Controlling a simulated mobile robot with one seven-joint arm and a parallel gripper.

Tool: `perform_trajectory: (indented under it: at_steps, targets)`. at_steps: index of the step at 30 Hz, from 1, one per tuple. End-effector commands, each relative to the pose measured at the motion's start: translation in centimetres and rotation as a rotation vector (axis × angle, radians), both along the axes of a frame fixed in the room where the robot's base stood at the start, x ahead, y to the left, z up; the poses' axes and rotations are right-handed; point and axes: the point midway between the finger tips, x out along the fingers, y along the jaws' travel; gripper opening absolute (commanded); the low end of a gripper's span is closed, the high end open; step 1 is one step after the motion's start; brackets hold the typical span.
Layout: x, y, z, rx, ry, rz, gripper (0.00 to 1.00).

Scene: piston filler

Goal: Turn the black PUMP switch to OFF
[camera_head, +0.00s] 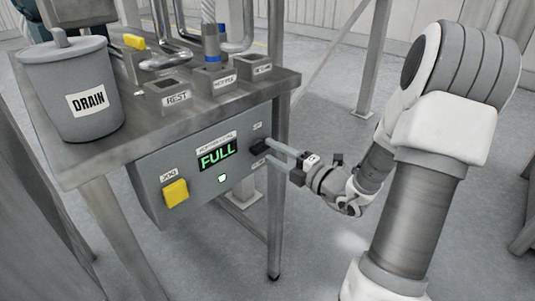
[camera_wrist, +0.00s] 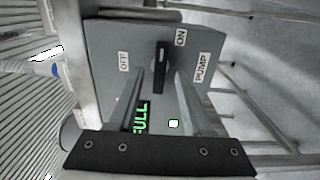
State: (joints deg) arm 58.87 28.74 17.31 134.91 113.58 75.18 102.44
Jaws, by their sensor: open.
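The black PUMP switch (camera_head: 258,146) sits at the right end of the grey control panel (camera_head: 150,181). In the wrist view the switch (camera_wrist: 161,68) is a narrow bar whose upper end lies nearer the ON label (camera_wrist: 181,37) than the OFF label (camera_wrist: 124,61). The PUMP label (camera_wrist: 202,67) is to its right. My gripper (camera_head: 268,151) is open at the panel's right end. In the wrist view the fingers of my gripper (camera_wrist: 160,76) lie one on each side of the switch. I cannot tell whether they touch it.
A DRAIN bucket (camera_head: 72,75) and labelled holders, one marked REST (camera_head: 176,99), stand on the metal table above. A table leg (camera_head: 275,220) stands below my gripper. Floor to the right is open.

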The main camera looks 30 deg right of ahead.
Motion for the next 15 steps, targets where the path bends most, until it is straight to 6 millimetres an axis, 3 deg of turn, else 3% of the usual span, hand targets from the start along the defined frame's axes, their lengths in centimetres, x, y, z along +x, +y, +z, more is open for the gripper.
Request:
perform_trajectory:
  at_steps: [6, 15]
  targets:
    - [2.2, 0.8, -0.1, -0.001, -0.001, 0.001, 0.5]
    - [2.5, 0.9, 0.0, 0.0, 0.0, 0.001, 0.5]
